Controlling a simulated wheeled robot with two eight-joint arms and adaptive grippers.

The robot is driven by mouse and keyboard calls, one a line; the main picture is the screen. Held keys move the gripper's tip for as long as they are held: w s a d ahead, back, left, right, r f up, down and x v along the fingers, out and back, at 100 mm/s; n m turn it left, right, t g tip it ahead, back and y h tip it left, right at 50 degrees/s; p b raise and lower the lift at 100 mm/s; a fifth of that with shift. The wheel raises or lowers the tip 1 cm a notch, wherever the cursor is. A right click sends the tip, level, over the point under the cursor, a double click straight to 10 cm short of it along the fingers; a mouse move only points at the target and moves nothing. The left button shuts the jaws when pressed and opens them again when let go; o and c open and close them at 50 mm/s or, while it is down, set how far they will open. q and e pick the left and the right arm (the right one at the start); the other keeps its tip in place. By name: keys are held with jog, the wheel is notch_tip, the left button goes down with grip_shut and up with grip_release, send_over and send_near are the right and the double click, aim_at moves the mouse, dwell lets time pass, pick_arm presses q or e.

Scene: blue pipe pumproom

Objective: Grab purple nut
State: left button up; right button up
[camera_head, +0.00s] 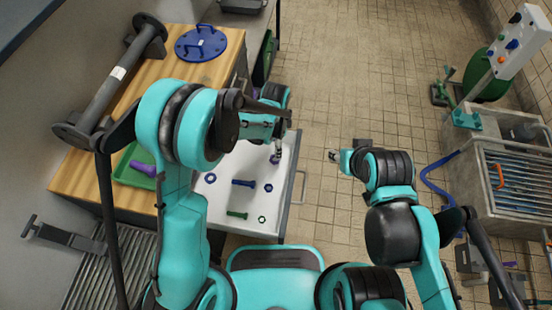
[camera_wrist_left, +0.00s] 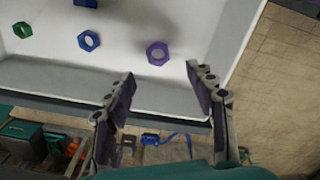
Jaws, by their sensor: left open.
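The purple nut (camera_wrist_left: 157,53) lies flat in a white drawer (camera_wrist_left: 185,100), towards its right end in the left wrist view. In the head view a small purple piece beside my left gripper (camera_head: 278,150) looks like this nut (camera_head: 274,160), partly covered by the gripper. My left gripper, also in the wrist view (camera_wrist_left: 160,74), is open and empty. Its two fingers point towards the nut, which shows beyond and between the tips, not between the pads. My right gripper (camera_head: 333,156) hangs over the floor, too small to read.
A blue nut (camera_wrist_left: 89,41) and a green nut (camera_wrist_left: 22,30) lie left of the purple one. A blue bolt (camera_head: 242,183), a green bolt (camera_head: 237,214) and another blue nut (camera_head: 210,178) share the drawer. A green tray (camera_head: 133,178) sits on the wooden bench (camera_head: 85,180).

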pick_arm(q)
notch_tip(320, 180, down, 2)
jog(key=shift+f+b, duration=0.1)
jog(key=shift+b, duration=0.3)
jog(key=f+b, duration=0.1)
jog(key=f, duration=0.1)
jog(key=f+b, duration=0.1)
jog(key=f, duration=0.1)
jog(key=shift+s+a+f+b, duration=0.15)
jog(key=shift+s+f+b, duration=0.05)
jog(key=shift+f+b, duration=0.1)
jog(key=shift+f, duration=0.3)
jog(key=shift+r, duration=0.1)
jog(key=shift+c, duration=0.9)
grip_shut()
